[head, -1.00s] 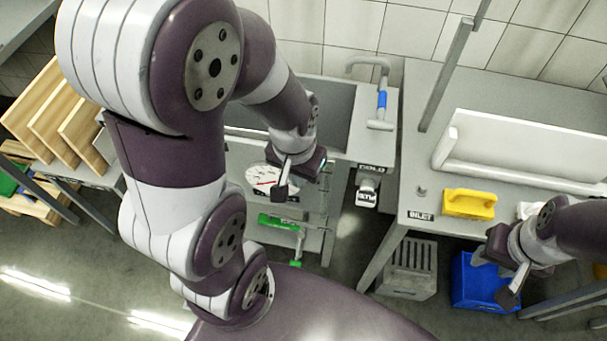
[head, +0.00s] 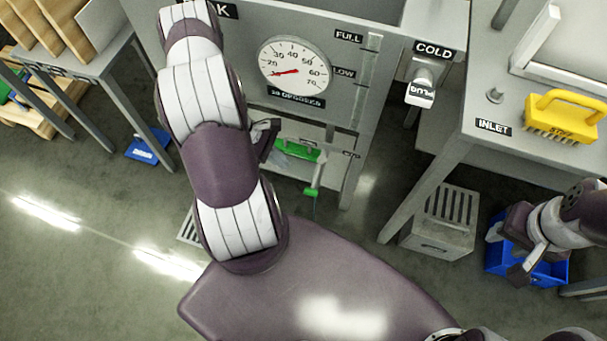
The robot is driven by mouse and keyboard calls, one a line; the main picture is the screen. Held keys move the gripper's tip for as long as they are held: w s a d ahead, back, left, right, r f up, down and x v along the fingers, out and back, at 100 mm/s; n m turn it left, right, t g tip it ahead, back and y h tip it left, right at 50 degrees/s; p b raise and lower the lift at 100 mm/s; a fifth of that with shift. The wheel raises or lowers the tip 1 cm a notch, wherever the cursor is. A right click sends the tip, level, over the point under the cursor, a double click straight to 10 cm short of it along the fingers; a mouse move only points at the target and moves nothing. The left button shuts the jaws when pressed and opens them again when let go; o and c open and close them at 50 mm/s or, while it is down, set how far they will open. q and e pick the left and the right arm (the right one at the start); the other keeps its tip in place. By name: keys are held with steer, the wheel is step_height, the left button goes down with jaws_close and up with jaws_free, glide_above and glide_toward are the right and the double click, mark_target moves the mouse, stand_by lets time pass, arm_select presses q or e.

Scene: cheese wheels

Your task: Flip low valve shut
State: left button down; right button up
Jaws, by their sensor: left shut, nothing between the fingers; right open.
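The low valve's green handle (head: 298,151) lies roughly crosswise under the front panel of the grey vat (head: 370,20), below the dial. A short pale pipe with a green end (head: 310,192) hangs just below and right of it. My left gripper (head: 266,140) is shut and empty, just left of the green handle. My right gripper (head: 520,252) is open and empty at the far right, above the blue crate.
A round dial (head: 294,66) is on the vat panel. The cold tap (head: 421,90) sticks out to its right. The right table (head: 490,105) holds a yellow brush (head: 563,117). A grey crate (head: 440,222) and blue crate (head: 497,258) stand on the floor. Open floor lies at left.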

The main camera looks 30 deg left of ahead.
mark_target(317, 176)
arm_select(q)
steer(key=w+d+f+b, duration=0.1)
steer(key=d+f, duration=0.3)
steer(key=d, duration=0.2)
steer(key=shift+w+b, duration=0.35)
steer(key=shift+w, duration=0.05)
arm_select(e)
steer(key=shift+f, duration=1.15)
arm_select(q)
steer(key=shift+d, duration=0.15)
arm_select(e)
steer(key=shift+d, duration=0.1)
arm_select(q)
steer(key=shift+d+r, duration=0.1)
steer(key=shift+d, duration=0.1)
arm_select(e)
steer(key=shift+w+d, duration=0.1)
steer(key=shift+d, duration=0.2)
